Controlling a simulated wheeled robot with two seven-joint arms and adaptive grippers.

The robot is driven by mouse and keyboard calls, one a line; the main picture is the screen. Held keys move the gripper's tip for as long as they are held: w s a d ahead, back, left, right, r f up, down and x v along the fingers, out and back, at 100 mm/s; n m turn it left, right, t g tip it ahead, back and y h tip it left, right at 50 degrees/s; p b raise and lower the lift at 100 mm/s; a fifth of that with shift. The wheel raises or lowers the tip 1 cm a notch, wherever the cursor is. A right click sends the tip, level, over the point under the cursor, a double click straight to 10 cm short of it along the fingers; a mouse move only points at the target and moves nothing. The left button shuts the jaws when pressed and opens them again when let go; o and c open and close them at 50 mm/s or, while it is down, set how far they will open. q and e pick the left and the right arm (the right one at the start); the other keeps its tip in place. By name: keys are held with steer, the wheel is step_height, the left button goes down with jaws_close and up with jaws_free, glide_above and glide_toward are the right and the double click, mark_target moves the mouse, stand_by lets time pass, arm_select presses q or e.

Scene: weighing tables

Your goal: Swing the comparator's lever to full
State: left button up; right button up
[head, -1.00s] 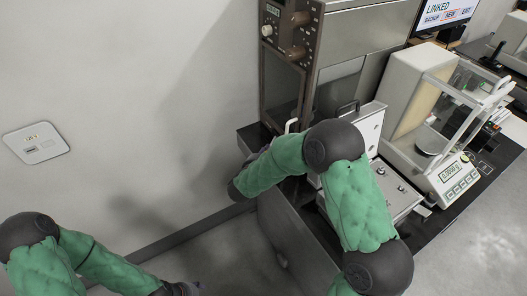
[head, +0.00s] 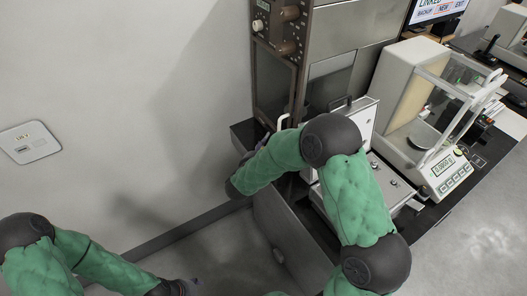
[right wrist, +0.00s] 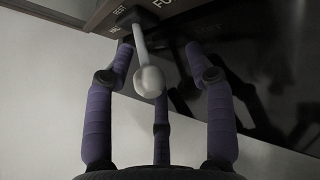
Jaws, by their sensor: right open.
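The comparator is the tall brown-framed cabinet (head: 303,70) against the wall in the head view. In the right wrist view its lever (right wrist: 141,42) hangs from a dark pivot under a brown edge and ends in a pale round knob (right wrist: 149,82). Lettering by the pivot includes "REST" and "FU", partly cut off. My right gripper (right wrist: 159,60) is open, with the knob between its spread purple fingers; I see no clear grip. In the head view my right forearm mostly hides that gripper. My left gripper (head: 182,288) is at the bottom edge, its fingers unclear.
A glass-sided balance (head: 440,165) stands on the dark table to the right. A pale metal case (head: 362,122) with a handle is behind my right arm. A wall plate (head: 30,143) is at the left. The floor between my arms looks clear.

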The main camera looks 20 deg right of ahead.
steer(key=v, duration=1.1)
steer(key=shift+s, duration=0.4)
steer(key=shift+a, duration=0.2)
